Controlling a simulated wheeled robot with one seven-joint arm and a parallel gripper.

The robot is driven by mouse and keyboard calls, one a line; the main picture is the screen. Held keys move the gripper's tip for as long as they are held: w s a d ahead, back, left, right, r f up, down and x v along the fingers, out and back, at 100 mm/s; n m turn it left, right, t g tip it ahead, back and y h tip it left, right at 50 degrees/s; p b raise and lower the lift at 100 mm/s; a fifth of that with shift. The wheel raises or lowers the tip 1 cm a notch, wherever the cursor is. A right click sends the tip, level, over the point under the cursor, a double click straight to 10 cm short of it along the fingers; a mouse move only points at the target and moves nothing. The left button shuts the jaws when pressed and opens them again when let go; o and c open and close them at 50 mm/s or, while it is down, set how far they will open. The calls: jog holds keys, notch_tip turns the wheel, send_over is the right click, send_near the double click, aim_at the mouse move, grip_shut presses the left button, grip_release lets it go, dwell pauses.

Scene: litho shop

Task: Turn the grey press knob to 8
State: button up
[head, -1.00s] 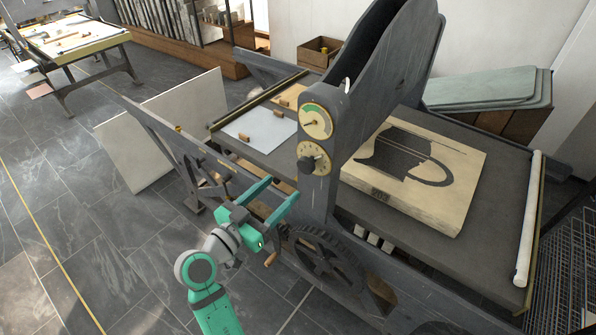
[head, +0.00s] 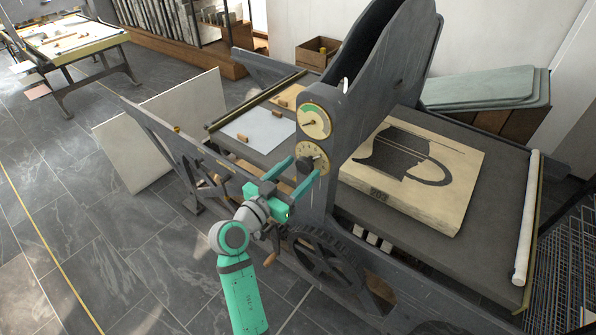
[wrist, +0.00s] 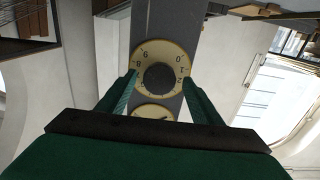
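The dark grey press knob (head: 305,165) sits in the middle of a round cream dial (head: 322,157) on the press upright. In the wrist view the knob (wrist: 158,77) is near the centre, with numerals on the dial (wrist: 153,48) around it; 6, 8, 0 and 2 seem readable. I cannot make out a pointer mark on the knob. My gripper (head: 303,167) is open at the dial, its green fingers on either side of the knob. In the wrist view a gap shows between each finger of my gripper (wrist: 160,80) and the knob.
A second gauge (head: 314,121) with a green band is just above the dial. The press bed (head: 500,250) holds a stone slab (head: 445,205) with a dark drawing, right of the upright. A spoked wheel (head: 318,257) is below my gripper. Open floor (head: 150,270) lies to the left.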

jog(key=c, duration=0.9)
jog(key=shift+m, duration=0.4)
jog(key=m, duration=0.3)
jog(key=shift+m, duration=1.2)
jog(key=m, duration=0.5)
jog(key=shift+m, duration=0.4)
jog(key=o, duration=1)
